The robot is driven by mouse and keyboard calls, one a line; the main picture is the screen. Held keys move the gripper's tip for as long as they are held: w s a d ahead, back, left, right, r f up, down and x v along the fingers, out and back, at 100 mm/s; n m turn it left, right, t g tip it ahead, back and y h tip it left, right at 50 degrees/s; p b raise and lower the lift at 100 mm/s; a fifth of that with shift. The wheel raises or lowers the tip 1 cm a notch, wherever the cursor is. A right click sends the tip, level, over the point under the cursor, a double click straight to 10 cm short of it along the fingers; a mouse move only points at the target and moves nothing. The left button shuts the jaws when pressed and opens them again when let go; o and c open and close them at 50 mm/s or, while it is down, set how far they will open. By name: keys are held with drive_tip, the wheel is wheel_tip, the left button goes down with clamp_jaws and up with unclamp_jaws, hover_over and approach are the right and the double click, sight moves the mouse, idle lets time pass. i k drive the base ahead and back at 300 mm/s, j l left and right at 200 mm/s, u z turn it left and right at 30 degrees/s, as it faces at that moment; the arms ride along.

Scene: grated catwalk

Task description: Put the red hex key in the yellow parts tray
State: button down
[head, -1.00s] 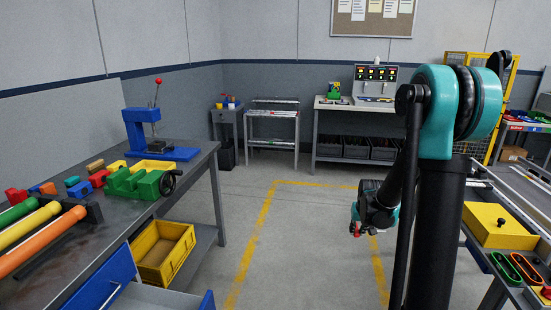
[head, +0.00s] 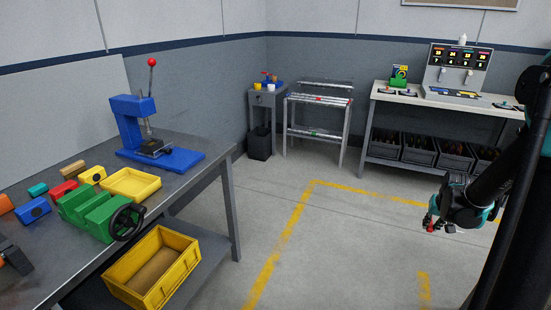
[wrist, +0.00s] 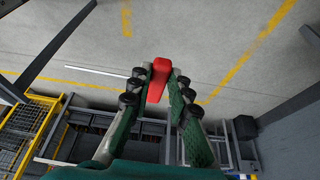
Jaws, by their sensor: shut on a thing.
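My gripper (head: 433,221) is at the right of the head view, over the open floor and well away from the workbench. In the wrist view my gripper (wrist: 160,70) is shut on the red hex key (wrist: 157,82), which sits between the two green fingers. Only a short, thick red part of it shows; its full shape is hidden. In the head view it is a small red spot (head: 431,227). The yellow parts tray (head: 131,184), shallow and apparently empty, lies on the workbench at the left, between the green vise and the blue press.
The grey workbench (head: 190,149) carries a green vise (head: 97,214), a blue arbor press (head: 135,125) and several coloured blocks. A deeper yellow crate (head: 152,268) sits on its lower shelf. Clear floor with yellow lines (head: 283,240) lies between the bench and my arm.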

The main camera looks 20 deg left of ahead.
sight(130, 188)
drive_tip(key=i+l+u, duration=0.1)
drive_tip(key=i+u, duration=0.25)
drive_tip(key=i, duration=0.2)
drive_tip(key=i+l+u, duration=0.35)
drive_tip(key=i, duration=0.15)
drive_tip(key=i+l+u, duration=0.35)
drive_tip(key=i, duration=0.15)
drive_tip(key=i+l+u, duration=0.2)
drive_tip(key=u, duration=0.15)
drive_tip(key=i+l+u, duration=0.2)
drive_tip(key=u, duration=0.2)
drive_tip(key=i+l+u, duration=0.15)
drive_tip(key=l+u, duration=0.2)
drive_tip(key=i+l+u, duration=0.1)
drive_tip(key=l+u, duration=0.6)
drive_tip(key=l, duration=0.15)
